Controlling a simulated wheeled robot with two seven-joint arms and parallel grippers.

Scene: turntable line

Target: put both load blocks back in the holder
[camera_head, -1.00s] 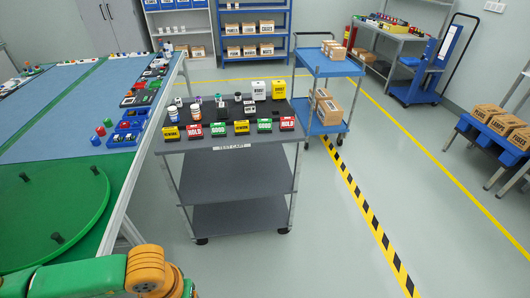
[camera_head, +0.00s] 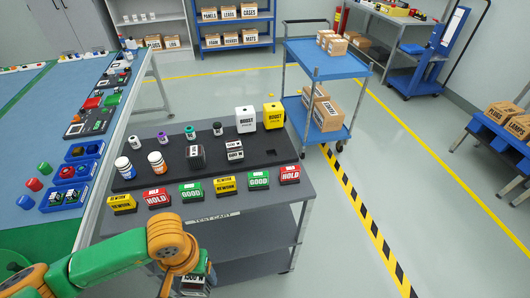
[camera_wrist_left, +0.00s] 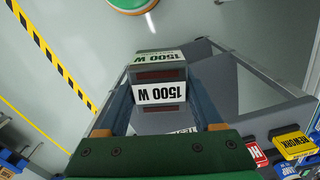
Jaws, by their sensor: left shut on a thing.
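My left gripper (camera_head: 190,272) is shut on a grey load block (camera_wrist_left: 160,76) labelled "1500 W", held between its two fingers in the left wrist view. In the head view the held block (camera_head: 198,281) shows partly below my orange wrist, in front of the cart's near edge. The black holder (camera_head: 128,181) lies on the test cart, with an empty dark slot (camera_head: 271,152) at its right. Two dark blocks with white labels stand in it, a left one (camera_head: 196,157) and a right one (camera_head: 234,150); their lettering is too small to read surely. My right gripper is not in view.
Bottles, small cylinders, a white box (camera_head: 246,119) and a yellow box (camera_head: 273,116) stand on the holder. Several coloured sign blocks, such as a red one (camera_head: 289,174), line the cart's front. A blue trolley (camera_head: 308,55) stands behind.

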